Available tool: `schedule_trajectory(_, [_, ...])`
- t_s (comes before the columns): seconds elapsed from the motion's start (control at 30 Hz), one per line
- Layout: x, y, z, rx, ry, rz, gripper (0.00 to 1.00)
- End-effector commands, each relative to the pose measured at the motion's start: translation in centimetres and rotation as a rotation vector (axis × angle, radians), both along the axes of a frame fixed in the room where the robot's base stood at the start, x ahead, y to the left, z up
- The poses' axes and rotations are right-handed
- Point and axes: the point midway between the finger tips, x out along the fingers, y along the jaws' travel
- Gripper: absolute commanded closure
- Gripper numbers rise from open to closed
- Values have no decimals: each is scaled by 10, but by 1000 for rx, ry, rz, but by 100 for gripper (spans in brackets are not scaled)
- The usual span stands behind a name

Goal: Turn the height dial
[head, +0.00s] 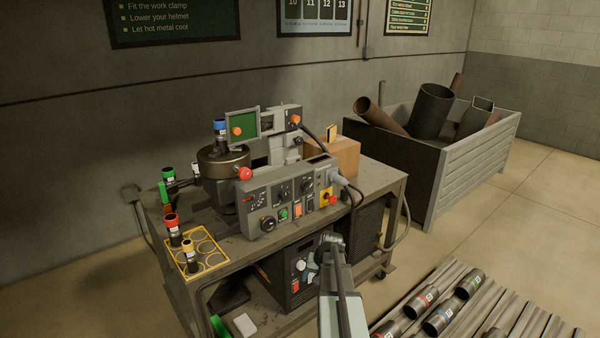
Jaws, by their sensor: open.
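The grey control panel (289,201) stands on the front of the cart. It carries a black knob (268,224) at lower left and two dark dials, one at upper middle (281,193) and one further right (307,187). The labels are too small to tell which is the height dial. My gripper (329,239) is in front of and below the panel's right part, apart from the dials as far as I can tell. It is open, with nothing seen between its fingers.
A green button (283,214), an orange switch (297,209) and a red-and-yellow stop button (328,196) sit near the dials. A cable plug (338,179) juts from the panel's right end. A yellow tray (180,262) holds capped cylinders at left. Pipes (455,310) lie at lower right.

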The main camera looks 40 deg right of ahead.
Motion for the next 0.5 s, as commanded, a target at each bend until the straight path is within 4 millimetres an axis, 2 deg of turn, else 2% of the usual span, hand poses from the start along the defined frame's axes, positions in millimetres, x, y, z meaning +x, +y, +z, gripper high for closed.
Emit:
schedule_trajectory(0.03, [12, -20, 19, -1, -42, -28, 40])
schedule_trajectory(0.2, [41, -73, 87, 20, -189, -130, 40])
schedule_trajectory(0.37, [69, -118, 160, 68, -344, -241, 40])
schedule_trajectory(0.5, [94, -151, 231, 145, -490, -346, 40])
